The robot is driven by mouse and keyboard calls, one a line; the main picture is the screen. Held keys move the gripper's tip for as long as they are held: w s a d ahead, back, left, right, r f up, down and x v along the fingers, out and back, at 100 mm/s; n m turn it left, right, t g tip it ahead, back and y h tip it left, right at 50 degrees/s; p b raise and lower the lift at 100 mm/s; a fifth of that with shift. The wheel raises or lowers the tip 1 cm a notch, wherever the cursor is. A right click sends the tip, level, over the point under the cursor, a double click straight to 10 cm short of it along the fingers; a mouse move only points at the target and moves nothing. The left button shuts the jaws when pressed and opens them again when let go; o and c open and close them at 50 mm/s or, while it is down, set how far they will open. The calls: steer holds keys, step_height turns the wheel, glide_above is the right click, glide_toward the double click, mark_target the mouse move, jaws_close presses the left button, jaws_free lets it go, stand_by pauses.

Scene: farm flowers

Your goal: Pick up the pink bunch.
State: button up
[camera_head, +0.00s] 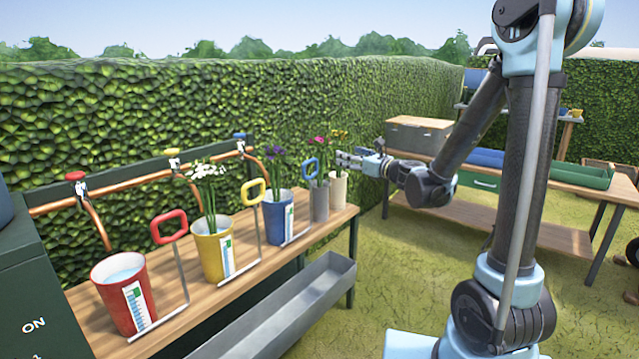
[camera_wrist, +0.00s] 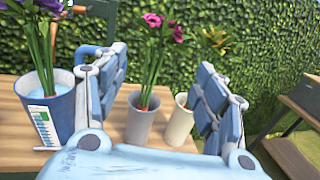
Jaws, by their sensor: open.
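The pink bunch (camera_head: 318,144) stands in a grey pot (camera_head: 320,200) near the far end of the wooden bench. In the wrist view its pink flowers (camera_wrist: 165,24) top long green stems, and its grey pot (camera_wrist: 140,120) shows between my fingers. My gripper (camera_head: 348,160) is open and empty, beside the pots on their right in the head view. In the wrist view my gripper (camera_wrist: 172,90) has one finger either side of the pink bunch, which stands beyond the fingertips or near them; the exact gap is unclear.
A white pot (camera_wrist: 180,122) with yellow flowers (camera_wrist: 217,38) stands just right of the grey pot. A blue bucket (camera_head: 278,220) with purple flowers is to the left. Yellow (camera_head: 213,252) and red (camera_head: 122,295) buckets stand nearer. A grey trough (camera_head: 290,310) runs along the bench front.

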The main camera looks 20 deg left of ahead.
mark_target(326, 148)
steer(key=x, duration=1.2)
steer(key=shift+f+x, duration=0.2)
steer(key=shift+x, duration=2.4)
steer(key=c, duration=1.4)
steer(key=shift+r, duration=0.1)
step_height(326, 148, up, 18)
steer(key=shift+f, duration=0.1)
steer(key=shift+r, duration=1.25)
